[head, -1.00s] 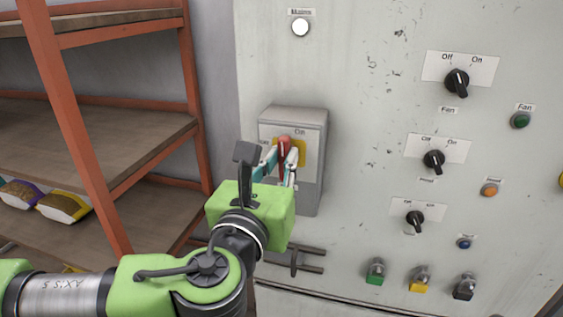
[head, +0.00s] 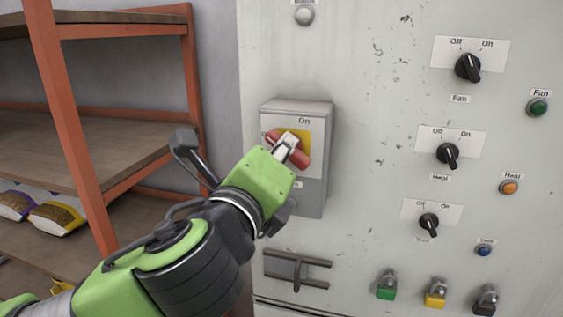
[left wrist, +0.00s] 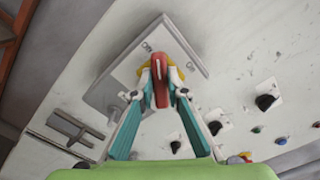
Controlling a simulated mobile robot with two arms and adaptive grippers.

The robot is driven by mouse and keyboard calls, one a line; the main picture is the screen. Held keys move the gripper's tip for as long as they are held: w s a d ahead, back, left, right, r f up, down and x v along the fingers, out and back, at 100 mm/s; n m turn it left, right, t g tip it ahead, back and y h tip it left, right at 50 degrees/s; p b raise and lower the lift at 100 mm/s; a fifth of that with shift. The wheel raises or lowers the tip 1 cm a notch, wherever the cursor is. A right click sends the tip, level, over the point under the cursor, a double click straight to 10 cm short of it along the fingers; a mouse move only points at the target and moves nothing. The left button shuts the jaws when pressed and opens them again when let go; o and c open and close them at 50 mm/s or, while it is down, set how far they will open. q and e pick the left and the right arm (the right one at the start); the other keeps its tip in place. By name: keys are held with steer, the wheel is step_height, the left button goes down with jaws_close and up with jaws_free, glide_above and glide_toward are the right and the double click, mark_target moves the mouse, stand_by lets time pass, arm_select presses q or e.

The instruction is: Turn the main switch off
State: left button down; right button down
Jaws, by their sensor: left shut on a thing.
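The main switch is a grey box (head: 318,112) on the cabinet front with a yellow plate (head: 305,136) and a red handle (head: 303,160). The handle lies slanted, from upper left to lower right, in the head view. "On" shows at the top of its label; the left part of the switch is partly covered by my arm. My left gripper (head: 287,146) is shut on the handle. In the left wrist view the red handle (left wrist: 159,72) stands between the two fingers (left wrist: 158,95). The mains lamp (head: 304,15) above the box is grey and unlit. My right gripper is not in view.
Black rotary knobs (head: 468,67) and coloured lamps (head: 537,107) sit to the right. A dark latch bar (head: 298,271) and several coloured padlocks (head: 386,290) are below. An orange-framed shelf (head: 68,110) with bags (head: 55,217) stands at the left.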

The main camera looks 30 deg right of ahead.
arm_select(q)
steer(key=shift+w+a+f+n+b, duration=0.1)
steer(key=shift+n+b, duration=0.65)
steer(key=shift+n, duration=1.1)
steer(key=shift+w+f+n+b, duration=0.1)
steer(key=shift+n+b, duration=0.6)
steer(key=shift+n, duration=1.15)
steer(key=c, duration=2)
jaws_free()
steer(key=shift+s, duration=0.1)
steer(key=v, duration=1.1)
steer(key=shift+s+a, duration=0.25)
steer(key=shift+a, duration=0.05)
